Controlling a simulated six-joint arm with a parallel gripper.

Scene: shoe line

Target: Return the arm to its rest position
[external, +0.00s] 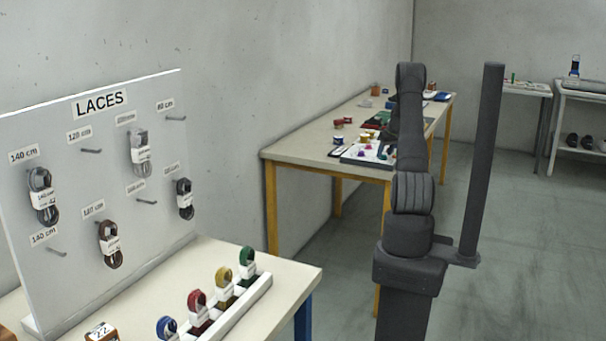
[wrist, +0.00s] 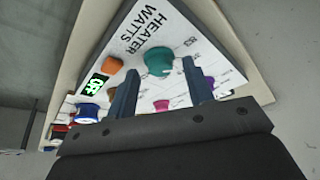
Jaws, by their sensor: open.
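My arm (external: 411,140) stands upright in the middle of the external view, with its upper part in front of the far table. My gripper (wrist: 160,78) shows in the wrist view with its two dark fingers spread apart and nothing between them that it holds. The fingers point toward a white panel (wrist: 203,68) marked HEATER WATTS. A teal knob (wrist: 159,62) appears beyond and between the fingertips; I cannot tell the distance. In the external view the gripper is hidden behind my arm.
The far table (external: 290,148) carries a white panel with coloured knobs (external: 365,152) and small items. A dark post (external: 481,160) stands close right of my arm. At left is a LACES board (external: 85,200) and a rack of coloured lace rolls (external: 235,308). Open floor lies right.

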